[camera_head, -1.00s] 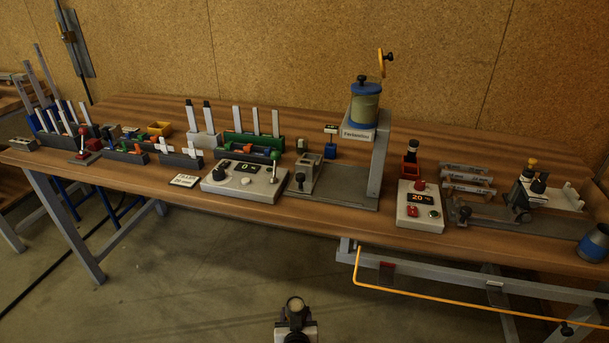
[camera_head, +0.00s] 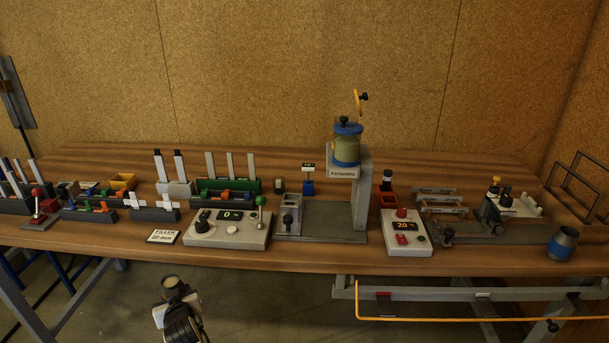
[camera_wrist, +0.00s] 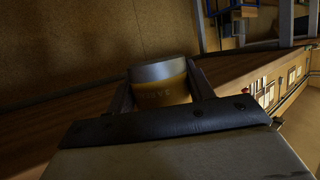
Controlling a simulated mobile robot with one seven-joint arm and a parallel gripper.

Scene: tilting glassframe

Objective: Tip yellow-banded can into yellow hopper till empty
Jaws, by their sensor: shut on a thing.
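My gripper (camera_wrist: 160,82) is shut on a can (camera_wrist: 161,92) with a grey rim and a dull yellow band carrying faint lettering. One finger is on each side of it in the wrist view. In the head view, the end of my arm (camera_head: 178,318) shows at the bottom, in front of the bench, with a round dark piece at its top that may be the can. The can's contents are hidden. A small yellow open-topped box (camera_head: 122,181) stands at the back left of the bench, apart from my gripper; I cannot tell if it is the hopper.
A blue-lidded vessel (camera_head: 346,150) stands on a tall grey bracket mid-bench. A blue-banded can (camera_head: 563,243) is at the right front. Control boxes (camera_head: 228,228) and racks crowd the left. An orange rail (camera_head: 450,319) runs below the front edge.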

